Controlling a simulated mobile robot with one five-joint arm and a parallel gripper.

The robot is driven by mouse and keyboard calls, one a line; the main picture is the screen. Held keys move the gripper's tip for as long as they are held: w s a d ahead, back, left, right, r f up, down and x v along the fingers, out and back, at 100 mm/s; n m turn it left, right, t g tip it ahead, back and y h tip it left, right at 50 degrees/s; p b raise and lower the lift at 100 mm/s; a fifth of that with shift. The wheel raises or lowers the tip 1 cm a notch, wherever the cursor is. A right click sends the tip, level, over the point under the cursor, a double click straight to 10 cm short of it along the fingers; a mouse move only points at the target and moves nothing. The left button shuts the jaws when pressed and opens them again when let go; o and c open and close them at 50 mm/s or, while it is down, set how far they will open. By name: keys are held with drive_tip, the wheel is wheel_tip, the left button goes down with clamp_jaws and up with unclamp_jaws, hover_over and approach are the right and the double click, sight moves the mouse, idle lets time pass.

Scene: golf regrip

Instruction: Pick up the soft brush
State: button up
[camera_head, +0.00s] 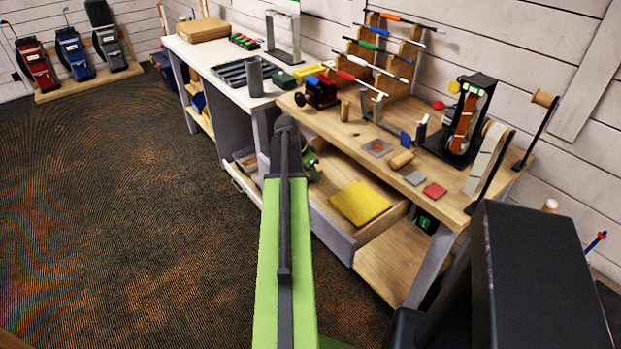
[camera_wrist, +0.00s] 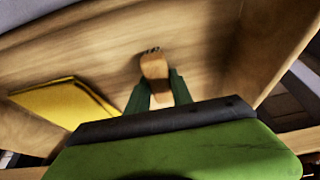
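A small wooden brush (camera_wrist: 154,66) with dark tips at its far end is inside the open wooden drawer (camera_wrist: 90,60) in the wrist view. The two green fingers of my gripper (camera_wrist: 161,88) stand on either side of its near part. The brush fills the space between them; whether the fingers press on it I cannot tell. In the head view, my green arm reaches over the left side of the drawer (camera_head: 334,234) and hides the brush. Part of my gripper shows there beside the arm (camera_head: 311,162).
A yellow cloth (camera_head: 360,203) lies in the drawer, right of my gripper in the head view. The workbench top (camera_head: 335,128) above holds several tools, a shaft rack and tape rolls. The drawer's walls stand close around the gripper. The floor (camera_head: 130,210) at left is clear.

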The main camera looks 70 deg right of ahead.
clamp_jaws()
drive_tip(key=shift+r+p, duration=0.55)
wheel_tip(320, 180, up, 4)
drive_tip(key=p, duration=0.4)
drive_tip(key=s+a+r+p, duration=0.5)
drive_tip(key=s+r+p, duration=0.1)
drive_tip(key=s, duration=0.4)
drive_tip(key=shift+s+a, duration=0.15)
drive_tip(key=shift+a, duration=0.05)
drive_tip(key=shift+f, duration=0.1)
